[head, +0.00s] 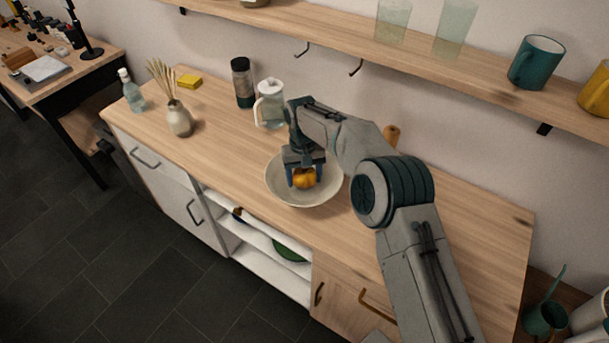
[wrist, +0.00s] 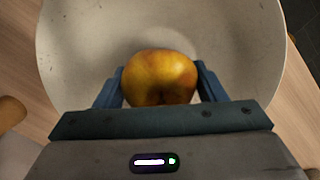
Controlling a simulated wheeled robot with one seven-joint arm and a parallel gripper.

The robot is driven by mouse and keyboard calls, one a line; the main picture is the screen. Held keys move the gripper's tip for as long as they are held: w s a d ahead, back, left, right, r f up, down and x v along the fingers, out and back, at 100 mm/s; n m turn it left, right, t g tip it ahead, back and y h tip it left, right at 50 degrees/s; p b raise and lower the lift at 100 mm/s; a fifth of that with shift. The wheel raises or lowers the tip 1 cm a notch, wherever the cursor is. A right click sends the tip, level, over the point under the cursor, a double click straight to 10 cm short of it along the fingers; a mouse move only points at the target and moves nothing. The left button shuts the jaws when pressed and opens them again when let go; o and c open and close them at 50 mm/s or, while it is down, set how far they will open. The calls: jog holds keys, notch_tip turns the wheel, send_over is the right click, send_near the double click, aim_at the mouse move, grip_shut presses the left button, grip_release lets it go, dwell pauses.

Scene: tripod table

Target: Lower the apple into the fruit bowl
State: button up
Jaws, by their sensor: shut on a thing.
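The apple (head: 304,179) is yellow-orange, and it also shows in the wrist view (wrist: 159,77). My gripper (head: 304,180) is shut on it, with one blue finger on each side; the gripper shows at the bottom of the wrist view (wrist: 160,92). The fruit bowl (head: 285,193) is wide, pale and round, and stands on the wooden counter. Its inside fills most of the wrist view (wrist: 85,35). The apple is over the bowl's middle, within its rim. I cannot tell whether it touches the bottom. No other fruit shows in the bowl.
A glass pitcher (head: 270,108) and a dark jar (head: 242,82) stand behind the bowl. A wooden object (head: 391,136) is partly hidden behind my arm. A vase (head: 179,119) stands at the left. The wall shelf (head: 450,60) runs above. The counter (head: 225,140) is clear left of the bowl.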

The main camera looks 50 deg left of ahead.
jog(key=shift+f+b, duration=0.55)
jog(key=shift+f, duration=0.3)
dwell(0.4)
jog(key=o, duration=1.1)
jog(key=shift+o, duration=0.2)
jog(key=shift+r, duration=0.1)
jog(key=r, duration=0.4)
jog(key=a+r, duration=0.1)
jog(key=r, duration=0.4)
jog(key=r+b, duration=0.1)
jog(key=r, duration=0.3)
jog(key=shift+w+a+r, duration=0.25)
jog(key=shift+w+r, duration=0.05)
jog(key=shift+w, duration=0.05)
